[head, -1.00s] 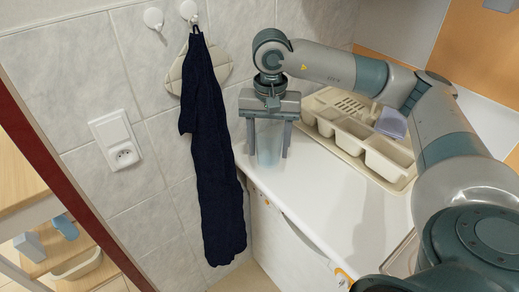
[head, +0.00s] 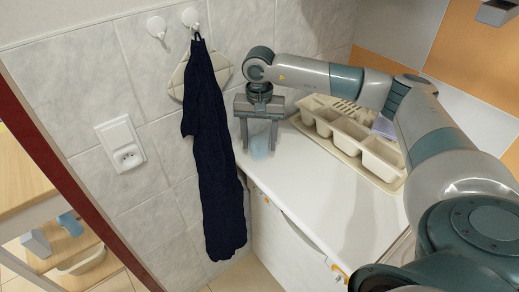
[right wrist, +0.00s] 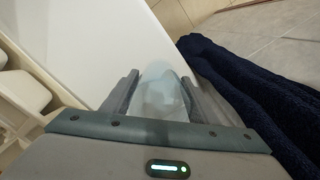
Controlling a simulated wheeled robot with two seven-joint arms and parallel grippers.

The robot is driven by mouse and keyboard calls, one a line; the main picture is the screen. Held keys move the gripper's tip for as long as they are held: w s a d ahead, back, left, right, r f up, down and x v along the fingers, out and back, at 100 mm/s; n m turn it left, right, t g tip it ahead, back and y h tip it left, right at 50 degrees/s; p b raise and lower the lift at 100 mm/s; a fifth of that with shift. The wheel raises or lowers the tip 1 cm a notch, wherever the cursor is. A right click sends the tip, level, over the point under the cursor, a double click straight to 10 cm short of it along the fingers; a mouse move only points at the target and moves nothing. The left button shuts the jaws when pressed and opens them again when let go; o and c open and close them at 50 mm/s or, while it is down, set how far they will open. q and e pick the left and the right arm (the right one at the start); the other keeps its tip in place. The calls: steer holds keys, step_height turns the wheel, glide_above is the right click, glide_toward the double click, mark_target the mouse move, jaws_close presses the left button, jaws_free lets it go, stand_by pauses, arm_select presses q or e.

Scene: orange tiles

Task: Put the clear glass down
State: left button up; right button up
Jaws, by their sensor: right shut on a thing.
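My right gripper (head: 258,132) points down at the far left end of the white counter (head: 330,194). It is shut on a clear, faintly bluish glass (head: 259,147), which stands upright between the fingers. The glass also shows between the two fingers in the right wrist view (right wrist: 162,92). Its base is over the counter top, close to the left edge; I cannot tell whether it touches the surface. My left gripper is not in view.
A cream dish rack (head: 348,136) stands on the counter right of the gripper. A dark blue towel (head: 215,160) hangs on the tiled wall just left of the counter's edge. The counter's front part is clear. A wall socket (head: 121,143) is farther left.

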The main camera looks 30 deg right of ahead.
mark_target(259, 149)
steer(key=shift+f+p, duration=0.95)
steer(key=shift+f, duration=1.05)
steer(key=shift+f, duration=0.1)
steer(key=shift+f, duration=0.1)
steer(key=o, duration=1.2)
steer(key=shift+r, duration=0.3)
